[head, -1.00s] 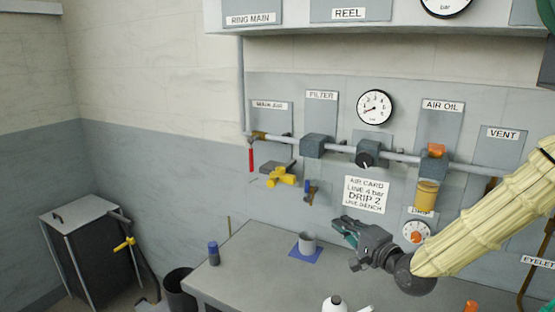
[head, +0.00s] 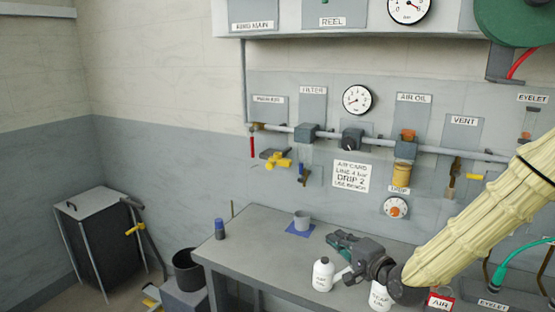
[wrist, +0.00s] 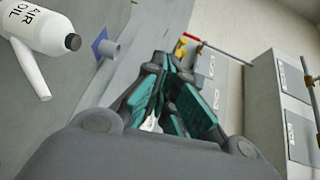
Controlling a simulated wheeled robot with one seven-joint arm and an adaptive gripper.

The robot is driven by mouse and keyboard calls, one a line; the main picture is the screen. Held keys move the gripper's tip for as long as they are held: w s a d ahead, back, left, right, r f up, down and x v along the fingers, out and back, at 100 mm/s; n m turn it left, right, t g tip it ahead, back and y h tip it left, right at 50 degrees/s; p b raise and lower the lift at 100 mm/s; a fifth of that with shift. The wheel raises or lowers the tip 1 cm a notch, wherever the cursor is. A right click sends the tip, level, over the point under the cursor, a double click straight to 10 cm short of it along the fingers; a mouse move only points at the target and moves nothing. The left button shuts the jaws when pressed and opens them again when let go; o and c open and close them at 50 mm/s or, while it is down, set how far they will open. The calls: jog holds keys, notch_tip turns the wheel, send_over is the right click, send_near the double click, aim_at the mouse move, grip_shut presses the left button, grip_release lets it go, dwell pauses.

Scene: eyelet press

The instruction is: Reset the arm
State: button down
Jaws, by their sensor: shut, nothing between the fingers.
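My arm reaches in from the right in a pale yellow ribbed cover. My gripper (head: 338,241), dark grey with teal finger pads, is over the bench (head: 250,236), pointing left. It also shows in the wrist view (wrist: 172,92), with its fingers together and nothing held between them. In the wrist view an AIR OIL bottle (wrist: 38,25) is at the upper left, apart from the fingers. A second labelled container (head: 380,297) is partly hidden behind my wrist.
A grey cup (head: 302,220) stands on a blue mat (head: 300,230), and a blue-capped bottle (head: 220,230) is at the bench's left. The wall pipe has a filter (head: 307,132), dark knob (head: 352,139) and oiler bowl (head: 403,174). A red AIR tag (head: 440,302) is near my arm.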

jog(key=s+f+n+g+h+b, duration=0.1)
jog(key=s+f+n+g, duration=0.1)
jog(key=s+f, duration=0.65)
jog(key=s+d+f+n+g+h, duration=0.1)
jog(key=s+f+g+h, duration=0.15)
jog(key=f, duration=1.05)
jog(key=s+f+n+g+h+b, duration=0.1)
jog(key=s+f+n+g, duration=0.15)
jog(key=s+f, duration=0.6)
jog(key=s+d+f+n+g+h, duration=0.1)
jog(key=s+d+f+n+g, duration=0.1)
jog(key=s+f, duration=0.6)
jog(key=s+d+f+n+g+h+b, duration=0.1)
jog(key=s+f+g, duration=0.4)
jog(key=s, duration=1.2)
notch_tip(320, 180, down, 4)
jog(key=d+n+h, duration=0.1)
jog(key=d+n, duration=0.1)
jog(key=shift+n+g, duration=0.3)
jog(key=shift+n, duration=0.05)
